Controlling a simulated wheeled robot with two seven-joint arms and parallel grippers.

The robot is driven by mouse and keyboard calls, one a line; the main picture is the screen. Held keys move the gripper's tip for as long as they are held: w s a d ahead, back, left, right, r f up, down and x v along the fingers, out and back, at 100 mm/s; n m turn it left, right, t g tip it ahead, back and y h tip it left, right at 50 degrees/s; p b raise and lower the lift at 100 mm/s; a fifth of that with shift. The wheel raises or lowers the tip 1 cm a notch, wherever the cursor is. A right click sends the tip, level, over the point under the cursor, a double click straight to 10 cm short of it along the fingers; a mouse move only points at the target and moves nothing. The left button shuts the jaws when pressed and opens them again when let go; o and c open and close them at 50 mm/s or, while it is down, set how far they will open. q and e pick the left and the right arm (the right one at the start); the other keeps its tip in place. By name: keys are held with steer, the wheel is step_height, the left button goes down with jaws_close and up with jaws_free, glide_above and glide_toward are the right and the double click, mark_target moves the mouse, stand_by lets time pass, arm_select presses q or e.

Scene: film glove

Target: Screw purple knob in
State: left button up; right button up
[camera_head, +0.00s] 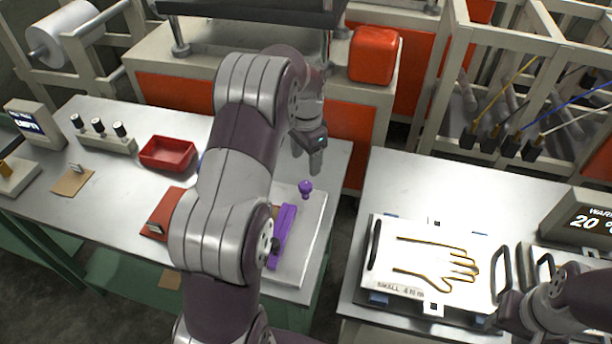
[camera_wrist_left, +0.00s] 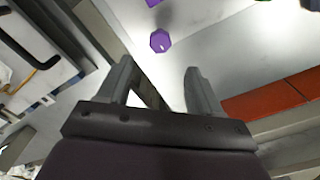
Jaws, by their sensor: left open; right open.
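The purple knob (camera_head: 306,188) stands on the pale plate at the right end of the left table. It also shows in the left wrist view (camera_wrist_left: 160,40), a little beyond the fingertips. A long purple part (camera_head: 283,232) lies on the same plate, partly hidden behind my left arm. My left gripper (camera_head: 314,165) is open and empty, pointing down just above and behind the knob, apart from it. Its two spread fingers show in the left wrist view (camera_wrist_left: 157,78). My right arm shows at the lower right, but I cannot make out its gripper.
A white plate with a glove outline (camera_head: 424,262) lies on the right table (camera_head: 400,175). A gap separates the tables. My left arm covers the left table's middle.

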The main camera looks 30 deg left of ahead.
arm_select(q)
step_height(320, 180, up, 4)
steer(key=shift+p, duration=1.1)
steer(key=s+d+n, duration=0.2)
steer(key=s+d, duration=0.4)
steer(key=s, duration=0.4)
steer(key=s+d+n+t, duration=0.1)
steer(key=s+d+n, duration=0.2)
steer(key=s+d, duration=0.3)
steer(key=s, duration=0.4)
steer(key=shift+s+d+f, duration=0.1)
